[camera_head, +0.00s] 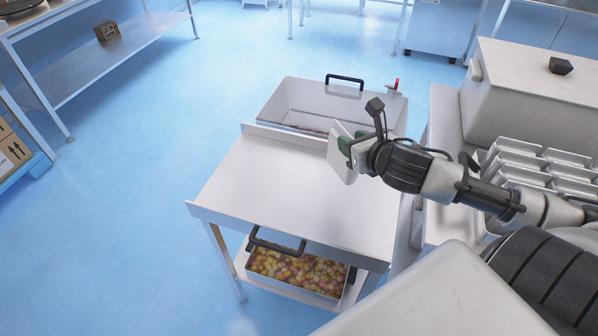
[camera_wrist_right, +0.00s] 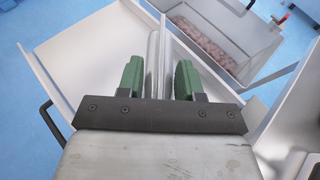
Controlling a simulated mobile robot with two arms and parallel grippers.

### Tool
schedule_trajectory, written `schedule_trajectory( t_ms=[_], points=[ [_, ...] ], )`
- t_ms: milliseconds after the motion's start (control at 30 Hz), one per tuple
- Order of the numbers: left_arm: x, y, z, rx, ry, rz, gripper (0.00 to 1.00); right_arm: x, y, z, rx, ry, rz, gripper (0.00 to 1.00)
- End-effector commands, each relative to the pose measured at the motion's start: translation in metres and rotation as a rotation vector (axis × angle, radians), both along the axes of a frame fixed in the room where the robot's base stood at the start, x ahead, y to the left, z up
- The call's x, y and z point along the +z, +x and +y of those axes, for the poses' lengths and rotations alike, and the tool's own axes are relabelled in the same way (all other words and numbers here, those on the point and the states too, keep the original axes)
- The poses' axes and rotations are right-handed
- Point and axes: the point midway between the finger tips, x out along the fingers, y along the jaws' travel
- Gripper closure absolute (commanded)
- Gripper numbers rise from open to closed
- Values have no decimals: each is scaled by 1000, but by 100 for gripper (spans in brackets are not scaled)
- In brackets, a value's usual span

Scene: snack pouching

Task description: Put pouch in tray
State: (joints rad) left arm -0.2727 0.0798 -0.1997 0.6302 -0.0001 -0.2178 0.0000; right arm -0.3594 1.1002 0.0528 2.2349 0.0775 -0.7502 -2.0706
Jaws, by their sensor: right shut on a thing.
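My right gripper (camera_head: 351,149) reaches in from the right, above the back part of the white table. It is shut on a pale pouch (camera_head: 338,157), which hangs upright and tilted from the fingers. In the right wrist view the pouch (camera_wrist_right: 157,55) is a thin, shiny strip between the two green finger pads. A deep metal tray (camera_head: 285,94) with a black handle stands behind the table; the right wrist view shows small pinkish pieces inside it. Several small shallow metal trays (camera_head: 545,160) sit in rows at the right. My left gripper is not in view.
The white table top (camera_head: 270,190) is bare. Under it is a bin (camera_head: 345,293) of colourful snacks with a black handle (camera_head: 275,243). A large lidded white box (camera_head: 520,105) stands at the right. Blue floor is open at left.

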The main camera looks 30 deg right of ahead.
Motion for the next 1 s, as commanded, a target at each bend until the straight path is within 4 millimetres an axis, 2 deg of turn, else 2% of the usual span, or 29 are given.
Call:
schedule_trajectory(
  t_ms=[100,200,267,367,433,633,733,900,1000],
  points=[
    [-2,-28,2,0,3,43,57,-8,12,16,1,8,-8,100],
    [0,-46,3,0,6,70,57,-19,24,35,4,10,-8,100],
    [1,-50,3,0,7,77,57,-28,31,44,0,10,-5,100],
    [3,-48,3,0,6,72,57,-40,42,60,2,8,-4,100],
    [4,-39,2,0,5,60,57,-47,49,71,4,7,-3,100],
    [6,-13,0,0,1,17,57,-60,59,86,3,0,-2,100],
    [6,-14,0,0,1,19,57,-69,60,88,3,0,1,100],
    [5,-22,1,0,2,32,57,-94,59,88,2,2,3,100],
    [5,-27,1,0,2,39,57,-101,59,87,4,-1,0,100]
  ],
)
